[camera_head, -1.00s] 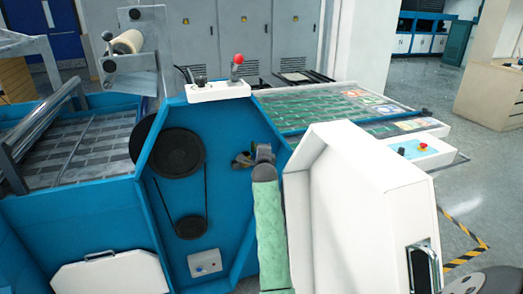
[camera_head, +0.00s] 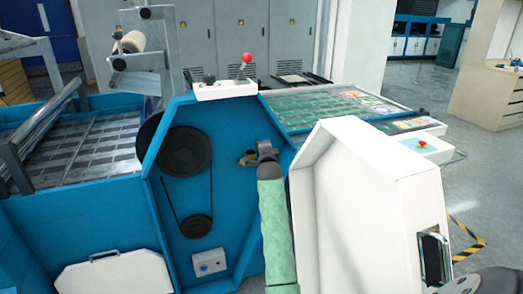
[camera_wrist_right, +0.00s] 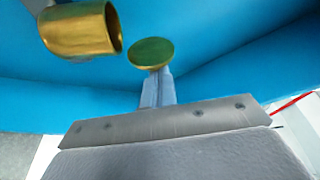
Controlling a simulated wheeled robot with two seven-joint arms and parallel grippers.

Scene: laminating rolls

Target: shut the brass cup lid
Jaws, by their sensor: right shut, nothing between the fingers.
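The brass cup (camera_wrist_right: 82,30) is at the upper left in the right wrist view, its open mouth facing right. Its round lid (camera_wrist_right: 151,53), greenish gold, stands open to the right of the mouth, with a gap between them. My right gripper (camera_wrist_right: 158,80) is shut and empty, its tips at the lower edge of the lid; whether they touch is unclear. In the head view the cup (camera_head: 246,158) is small on the blue machine side, just left of my right gripper (camera_head: 266,150). The lid is hard to make out there. My left gripper is not in view.
The blue machine panel (camera_head: 222,206) lies behind the cup, with a black pulley (camera_head: 183,152) and belt to the left. An open white door (camera_head: 360,200) stands close to the right of my right arm. A control box with a red knob (camera_head: 246,58) sits above.

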